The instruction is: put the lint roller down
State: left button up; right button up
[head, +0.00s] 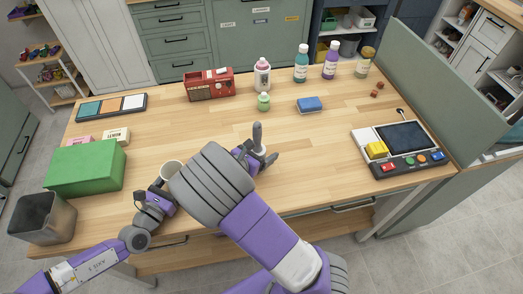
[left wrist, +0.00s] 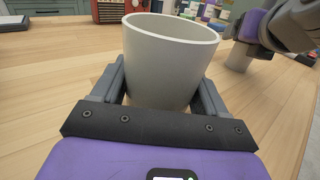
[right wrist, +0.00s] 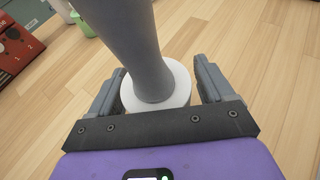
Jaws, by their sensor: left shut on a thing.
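The lint roller (head: 257,134) stands upright on the table, grey handle up; its white roll (left wrist: 238,58) is at the bottom in the left wrist view. My right gripper (head: 256,158) is around the lint roller with its fingers open. In the right wrist view the lint roller (right wrist: 130,40) rises between the fingers, with a gap at the right finger. My left gripper (left wrist: 160,85) is shut on a pale grey cup (left wrist: 168,60), one finger on each side. The cup (head: 172,168) is partly hidden by my right arm in the head view.
On the wooden table (head: 320,150) are a green box (head: 85,170), a grey bin (head: 42,217), a red radio (head: 208,86), bottles (head: 301,63), a blue sponge (head: 309,105) and a control panel (head: 400,145). Bare wood lies right of the lint roller.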

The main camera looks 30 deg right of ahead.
jog(key=shift+r, duration=0.15)
jog(key=shift+s+a+r, duration=0.1)
jog(key=shift+a+r, duration=0.05)
jog(key=shift+a, duration=0.15)
jog(key=v, duration=1.1)
jog(key=shift+a, duration=0.15)
